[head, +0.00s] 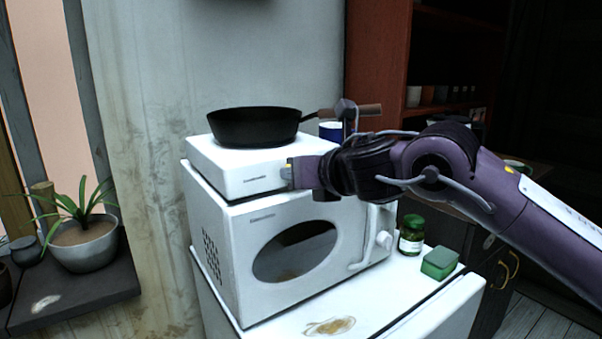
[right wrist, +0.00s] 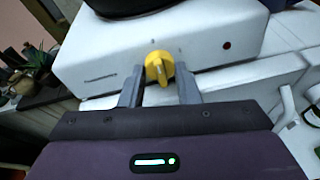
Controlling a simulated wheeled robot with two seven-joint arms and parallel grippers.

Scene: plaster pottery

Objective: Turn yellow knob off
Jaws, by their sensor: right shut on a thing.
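The yellow knob (right wrist: 159,68) is on the front of the white hot plate (right wrist: 90,70). It sits between the fingers of my right gripper (right wrist: 160,88) in the right wrist view. The right gripper is shut on the knob, and its pointer part is tilted slightly from upright. In the head view the right gripper (head: 297,172) reaches the front face of the hot plate (head: 225,168), with only a sliver of yellow showing beside it. My left gripper is not in view.
A black frying pan (head: 254,127) sits on the hot plate, which rests on a white microwave (head: 225,240). A green jar (head: 411,240) and a green box (head: 439,262) stand to the right. A potted plant (head: 84,245) is on the left ledge.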

